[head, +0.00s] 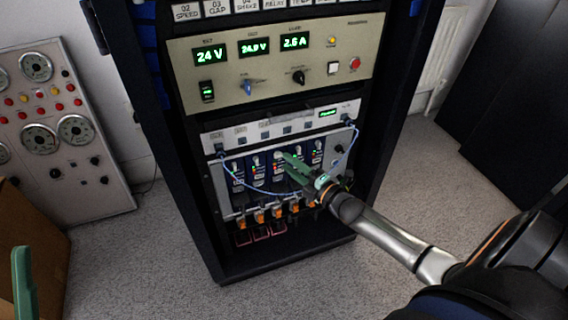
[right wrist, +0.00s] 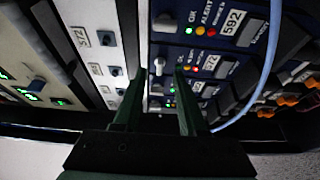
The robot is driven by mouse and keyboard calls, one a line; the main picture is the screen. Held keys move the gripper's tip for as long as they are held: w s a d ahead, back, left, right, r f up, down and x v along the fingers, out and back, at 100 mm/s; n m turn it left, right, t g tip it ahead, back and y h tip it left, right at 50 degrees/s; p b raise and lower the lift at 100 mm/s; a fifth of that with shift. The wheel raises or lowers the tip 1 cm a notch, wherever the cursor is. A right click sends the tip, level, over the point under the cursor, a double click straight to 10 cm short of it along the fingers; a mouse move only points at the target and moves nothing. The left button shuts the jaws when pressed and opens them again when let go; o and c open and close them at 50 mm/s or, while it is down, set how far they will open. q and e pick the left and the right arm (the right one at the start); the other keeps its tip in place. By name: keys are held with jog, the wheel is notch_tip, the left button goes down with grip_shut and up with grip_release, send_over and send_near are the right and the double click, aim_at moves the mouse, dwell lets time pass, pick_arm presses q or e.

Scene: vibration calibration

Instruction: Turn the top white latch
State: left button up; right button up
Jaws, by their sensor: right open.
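A row of dark blue modules sits in the rack, each with a small white latch near its top. One white latch (head: 255,160) shows in the head view left of my right gripper (head: 291,162). In the right wrist view, a white latch (right wrist: 159,66) lies between the open fingertips of my right gripper (right wrist: 160,72); I cannot tell whether they touch it. Another white latch (right wrist: 165,22) is further up that view, clear of the fingers. My right gripper's fingers hide part of the modules in the head view. One green finger of my left gripper (head: 22,285) shows at the lower left edge.
A blue cable (head: 262,190) loops across the module fronts, near my right gripper. Orange connectors (head: 259,216) hang below the modules. Above is a beige power panel (head: 320,88) with green displays. A gauge panel (head: 100,170) stands left; carpet is clear around the rack.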

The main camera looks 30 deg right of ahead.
aim_at(278, 155)
jog(key=shift+w+a+b, duration=0.15)
jog(key=shift+w, duration=0.55)
jog(key=shift+w+a+b, duration=0.1)
jog(key=shift+w+b, duration=0.05)
jog(key=shift+w, duration=0.5)
grip_shut()
